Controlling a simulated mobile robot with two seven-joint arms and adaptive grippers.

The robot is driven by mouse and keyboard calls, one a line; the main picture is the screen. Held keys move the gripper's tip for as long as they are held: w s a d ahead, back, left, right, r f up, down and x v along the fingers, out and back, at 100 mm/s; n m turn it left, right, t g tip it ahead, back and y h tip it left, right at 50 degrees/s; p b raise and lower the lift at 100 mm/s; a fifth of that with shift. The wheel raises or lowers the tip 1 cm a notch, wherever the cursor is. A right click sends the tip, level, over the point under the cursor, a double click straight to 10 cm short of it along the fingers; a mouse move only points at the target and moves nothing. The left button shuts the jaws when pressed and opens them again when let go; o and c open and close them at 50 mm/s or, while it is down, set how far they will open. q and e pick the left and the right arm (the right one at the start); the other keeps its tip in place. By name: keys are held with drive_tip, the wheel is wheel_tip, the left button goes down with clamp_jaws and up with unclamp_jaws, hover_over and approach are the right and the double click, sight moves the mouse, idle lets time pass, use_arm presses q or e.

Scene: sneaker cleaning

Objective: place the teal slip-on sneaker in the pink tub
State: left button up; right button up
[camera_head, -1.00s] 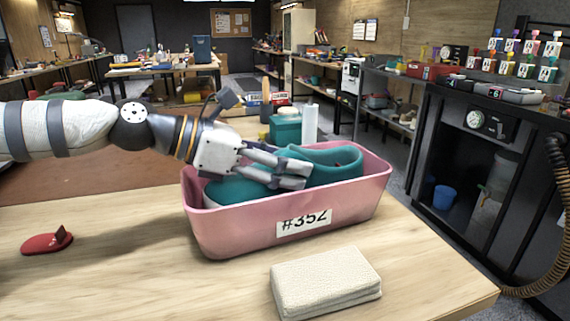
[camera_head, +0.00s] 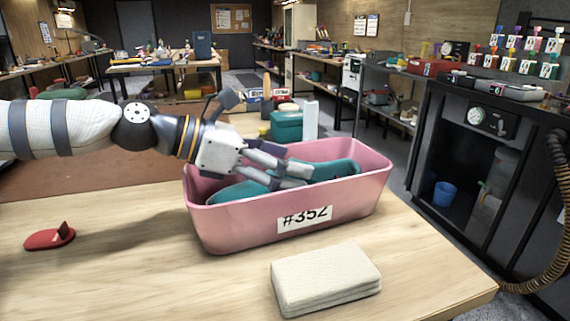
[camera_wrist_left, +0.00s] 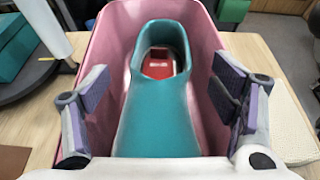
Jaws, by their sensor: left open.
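The teal slip-on sneaker (camera_head: 338,170) lies inside the pink tub (camera_head: 215,222), which bears a "#352" label and stands on the wooden table. In the left wrist view the sneaker (camera_wrist_left: 158,108) sits between the tub's walls (camera_wrist_left: 112,38), its red insole showing through the opening. My left gripper (camera_head: 298,168) is open over the tub, its fingers above the sneaker. In the left wrist view the fingers (camera_wrist_left: 158,100) are spread to either side of the sneaker, with gaps between them and it. My right gripper is not in view.
A folded cream cloth (camera_head: 326,279) lies in front of the tub near the table's front edge. A red brush-like item (camera_head: 50,238) lies at the left. A teal box (camera_head: 287,126) and a white cylinder (camera_head: 311,120) stand behind the tub. The front left tabletop is clear.

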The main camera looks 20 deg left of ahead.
use_arm(q)
drive_tip(key=s+a+r, duration=0.1)
drive_tip(key=s+a+r+p, duration=0.1)
drive_tip(key=r, duration=0.1)
drive_tip(key=shift+a+r, duration=0.1)
drive_tip(key=shift+a, duration=0.25)
drive_tip(key=p+v, duration=0.1)
drive_tip(key=v, duration=0.1)
drive_tip(key=p+v, duration=0.1)
drive_tip(key=v, duration=0.2)
drive_tip(key=p+v, duration=0.1)
drive_tip(key=v, duration=0.2)
drive_tip(key=shift+s+a+f, duration=0.1)
drive_tip(key=shift+a+f, duration=0.1)
drive_tip(key=shift+f, duration=0.35)
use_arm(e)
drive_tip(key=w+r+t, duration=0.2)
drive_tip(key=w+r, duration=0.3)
